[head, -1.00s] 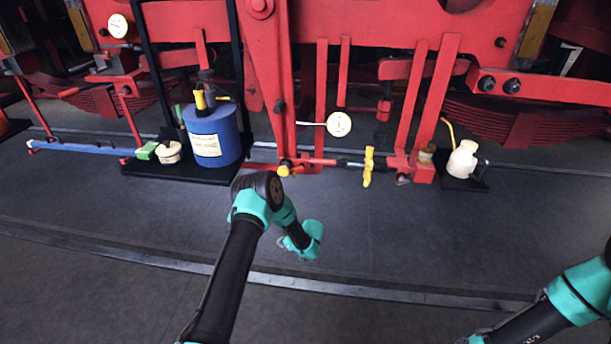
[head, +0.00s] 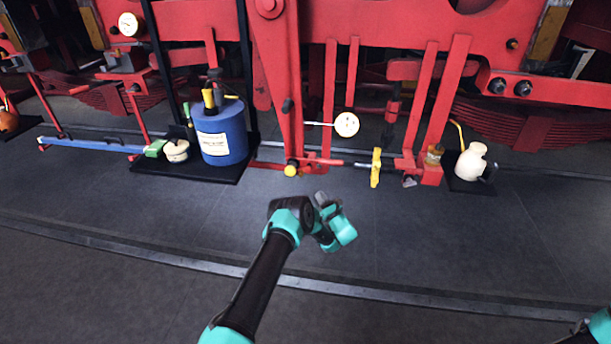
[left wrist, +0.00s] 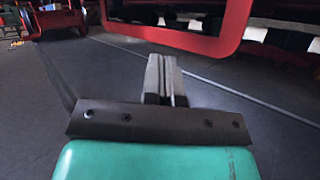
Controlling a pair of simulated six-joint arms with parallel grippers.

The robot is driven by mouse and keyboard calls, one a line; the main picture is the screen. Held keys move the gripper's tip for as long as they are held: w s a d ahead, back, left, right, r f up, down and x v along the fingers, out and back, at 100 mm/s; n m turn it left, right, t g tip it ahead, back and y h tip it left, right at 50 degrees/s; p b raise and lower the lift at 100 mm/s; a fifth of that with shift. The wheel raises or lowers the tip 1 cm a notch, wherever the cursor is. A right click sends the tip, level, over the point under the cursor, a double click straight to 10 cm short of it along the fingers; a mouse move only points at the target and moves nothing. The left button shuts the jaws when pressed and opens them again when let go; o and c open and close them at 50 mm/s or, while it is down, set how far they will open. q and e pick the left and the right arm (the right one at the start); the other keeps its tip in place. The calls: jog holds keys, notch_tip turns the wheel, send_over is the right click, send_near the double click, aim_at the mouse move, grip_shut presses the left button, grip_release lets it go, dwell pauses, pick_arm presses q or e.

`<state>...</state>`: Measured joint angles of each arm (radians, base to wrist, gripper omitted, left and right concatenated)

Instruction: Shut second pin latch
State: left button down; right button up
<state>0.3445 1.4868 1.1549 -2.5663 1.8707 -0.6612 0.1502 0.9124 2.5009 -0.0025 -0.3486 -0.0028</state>
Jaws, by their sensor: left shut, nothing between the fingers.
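A red rod with a yellow round knob (head: 291,168) at its left end runs low along the red frame. A yellow upright piece (head: 375,167) sits across the rod further right. I cannot tell which part is the second pin latch or whether it is open or shut. My left gripper (head: 322,198) is over the dark floor, below and in front of the rod, apart from it. Its two grey fingers are together and empty in the left wrist view (left wrist: 166,80). My right gripper is out of view; only a bit of that arm shows at the lower right.
A cream jug (head: 471,161) stands at right. A white round gauge (head: 346,124) sticks out above the rod. The floor (head: 450,235) in front is clear.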

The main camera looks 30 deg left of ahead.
pick_arm(q)
jog(key=shift+a+r, duration=0.1)
jog(key=s+a+r, duration=0.2)
jog(key=a+r, duration=0.2)
jog(key=r, duration=0.2)
jog(key=shift+a+r, duration=0.35)
jog(key=shift+a, duration=0.05)
dwell(0.3)
jog(key=shift+a+r, duration=0.1)
dwell(1.9)
jog(key=shift+s+a+r, duration=0.15)
jog(key=shift+r, duration=0.05)
jog(key=shift+s+a+r, duration=0.2)
jog(key=shift+a+r, duration=0.35)
jog(key=shift+r, duration=0.25)
dwell(1.7)
jog(key=shift+f, duration=0.1)
jog(key=shift+w+d+f, duration=0.15)
jog(key=shift+d+f, duration=0.25)
jog(key=shift+f, duration=0.15)
jog(key=shift+w+d+f, duration=0.15)
jog(key=shift+d+f, duration=0.25)
jog(key=shift+f, duration=0.1)
